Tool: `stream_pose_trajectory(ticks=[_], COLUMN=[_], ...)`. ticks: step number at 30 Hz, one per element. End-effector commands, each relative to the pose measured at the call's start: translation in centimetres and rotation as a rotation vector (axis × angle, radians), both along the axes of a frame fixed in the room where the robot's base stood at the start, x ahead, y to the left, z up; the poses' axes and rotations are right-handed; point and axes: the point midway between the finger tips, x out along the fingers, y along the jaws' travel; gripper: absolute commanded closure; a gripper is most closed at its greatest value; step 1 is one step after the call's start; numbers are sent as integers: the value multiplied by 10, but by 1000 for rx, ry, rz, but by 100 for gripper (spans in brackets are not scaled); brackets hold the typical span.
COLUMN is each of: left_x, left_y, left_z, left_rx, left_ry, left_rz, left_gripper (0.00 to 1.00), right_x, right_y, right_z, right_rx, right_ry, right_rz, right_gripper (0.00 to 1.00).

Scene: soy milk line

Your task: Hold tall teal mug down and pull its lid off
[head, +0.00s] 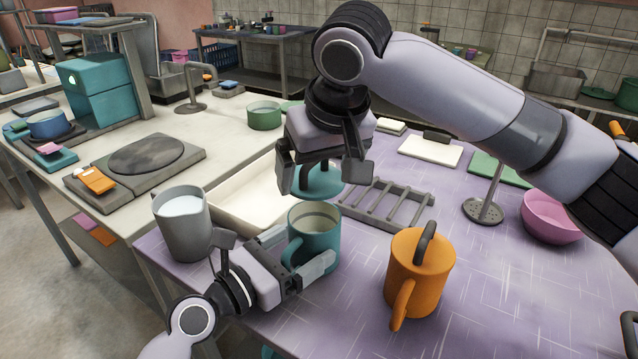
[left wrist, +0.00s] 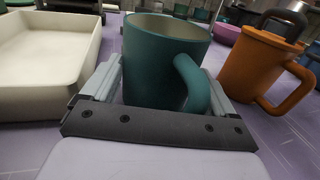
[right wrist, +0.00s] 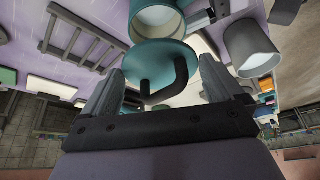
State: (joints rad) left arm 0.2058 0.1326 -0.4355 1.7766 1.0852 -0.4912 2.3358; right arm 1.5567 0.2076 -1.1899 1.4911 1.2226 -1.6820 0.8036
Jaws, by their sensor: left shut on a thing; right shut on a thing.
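The tall teal mug (head: 318,240) stands upright and open-topped on the purple table, and its inside shows. My left gripper (head: 308,252) is shut on the mug's body, one finger on each side, as the left wrist view shows on the mug (left wrist: 155,75) too. The teal lid (head: 322,183) is off the mug, in the air above and slightly behind it. My right gripper (head: 325,168) is shut on the lid's dark handle (right wrist: 150,85).
A grey mug with white contents (head: 183,225) stands left of the teal mug. A cream tray (head: 228,215) lies behind it. A grey rack (head: 385,208) is to the right, and an orange lidded mug (head: 420,270) is at right front.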

Motion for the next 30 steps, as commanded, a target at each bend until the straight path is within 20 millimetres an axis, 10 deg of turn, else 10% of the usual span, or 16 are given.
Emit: stream_pose_trajectory(ticks=[5,6,7,17,30], left_x=[0,0,0,-4,-58], left_y=[0,0,0,5,66], left_z=[0,0,0,0,-2], left_rx=[-1,-1,-1,-1,4], left_ry=[1,1,1,1,2], left_rz=[0,0,0,0,1], left_gripper=[67,6,0,0,0], right_x=[0,0,0,0,0], right_y=[0,0,0,0,0], right_z=[1,1,1,1,-1], right_rx=[0,0,0,0,0], right_ry=[1,1,1,1,1], right_rz=[0,0,0,0,0], right_gripper=[43,43,43,43,43])
